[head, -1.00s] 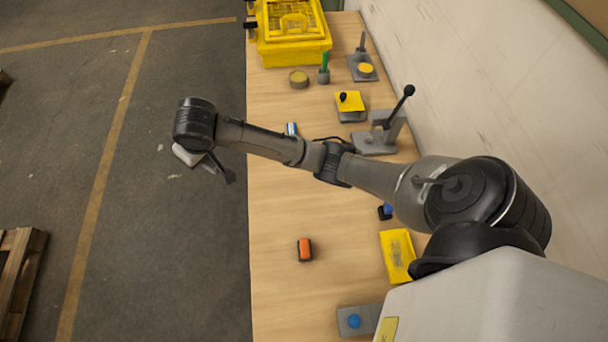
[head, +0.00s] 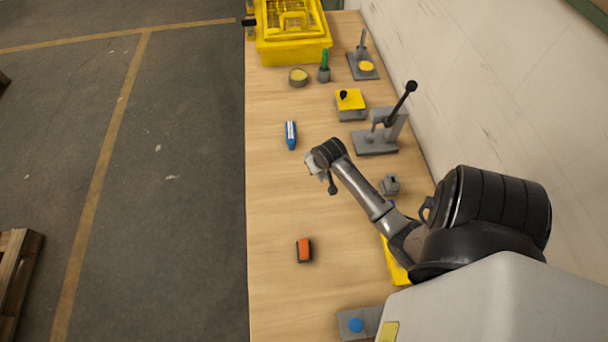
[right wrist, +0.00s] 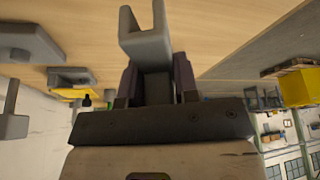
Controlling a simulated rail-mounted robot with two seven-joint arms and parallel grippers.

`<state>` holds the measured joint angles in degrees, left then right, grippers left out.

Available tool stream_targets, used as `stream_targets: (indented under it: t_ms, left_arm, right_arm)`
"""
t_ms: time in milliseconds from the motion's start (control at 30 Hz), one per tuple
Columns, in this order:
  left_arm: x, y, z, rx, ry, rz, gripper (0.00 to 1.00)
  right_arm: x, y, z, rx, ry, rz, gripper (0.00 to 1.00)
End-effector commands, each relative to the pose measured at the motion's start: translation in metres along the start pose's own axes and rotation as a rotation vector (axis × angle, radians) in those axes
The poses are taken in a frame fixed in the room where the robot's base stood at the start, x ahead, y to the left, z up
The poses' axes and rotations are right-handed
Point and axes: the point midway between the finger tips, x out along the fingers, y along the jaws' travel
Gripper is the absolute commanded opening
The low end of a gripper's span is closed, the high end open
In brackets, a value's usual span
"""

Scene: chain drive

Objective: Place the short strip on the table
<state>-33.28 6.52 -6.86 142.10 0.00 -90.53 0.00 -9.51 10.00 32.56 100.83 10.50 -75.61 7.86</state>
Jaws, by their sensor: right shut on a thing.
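My right gripper (right wrist: 157,85) is shut on a grey, fork-ended piece (right wrist: 146,45) in the right wrist view; I cannot tell for sure whether this is the short strip. The piece sticks out past the dark fingers with wood tabletop behind it. In the head view my right gripper (head: 322,178) is above the middle of the wooden table (head: 275,220); the held piece is not clear there. My left gripper is not in view.
A blue-and-white tube (head: 291,135) lies beyond the gripper, and an orange-and-black block (head: 304,250) lies nearer. A grey block (head: 390,184), a lever press (head: 378,140) and a yellow crate (head: 290,45) stand on the table. The table's left side is largely clear.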

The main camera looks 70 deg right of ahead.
Motion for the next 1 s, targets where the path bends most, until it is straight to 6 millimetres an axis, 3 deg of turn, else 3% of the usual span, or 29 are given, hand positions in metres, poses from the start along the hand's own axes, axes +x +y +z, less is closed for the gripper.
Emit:
stream_targets:
  t_ms: [400, 600, 867, 1000]
  left_arm:
    - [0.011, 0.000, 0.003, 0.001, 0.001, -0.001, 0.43]
    - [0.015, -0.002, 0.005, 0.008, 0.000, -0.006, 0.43]
    - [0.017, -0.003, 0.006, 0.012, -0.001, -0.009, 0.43]
    - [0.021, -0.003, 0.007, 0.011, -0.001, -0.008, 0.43]
  right_arm:
    - [0.065, -0.050, -0.032, 0.004, 0.001, -0.003, 0.04]
    - [0.088, -0.069, -0.044, 0.004, 0.000, -0.002, 0.04]
    - [0.099, -0.076, -0.048, 0.003, 0.001, 0.000, 0.04]
    - [0.116, -0.076, -0.040, 0.003, -0.001, 0.000, 0.04]
